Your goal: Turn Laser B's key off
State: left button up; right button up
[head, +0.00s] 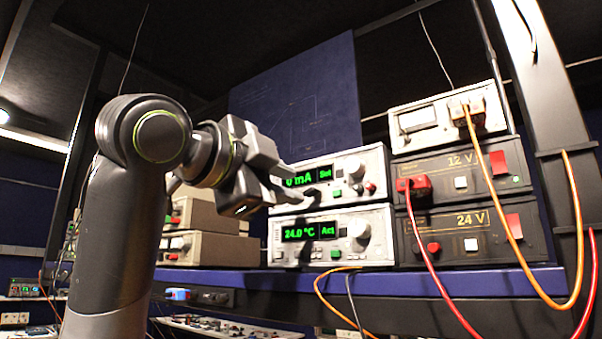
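Two stacked white instruments with green displays stand on the shelf. The upper one (347,163) reads "0 mA" and "Set", partly covered by my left gripper. The lower one (372,253) reads "24.0 °C" and "Act". No "Laser B" label is legible, and I cannot make out a key for certain. A small dark part (312,191) shows on the upper front, just right of my fingertips; it may be a key or a shadow. My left gripper (295,185) is at the upper instrument's left front, its fingers apart and apparently empty. Contact cannot be told. My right gripper is out of view.
Dark 12 V (441,168) and 24 V (452,222) supplies stand to the right, with red and orange cables hanging in front. Beige boxes (210,250) stand behind my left arm. The blue shelf edge (400,284) runs below the instruments.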

aim_at(307, 192)
pick_arm(q)
jog(key=p+x, duration=0.1)
jog(key=x, duration=0.3)
jog(key=shift+w, duration=0.1)
jog(key=shift+c, duration=0.5)
grip_shut()
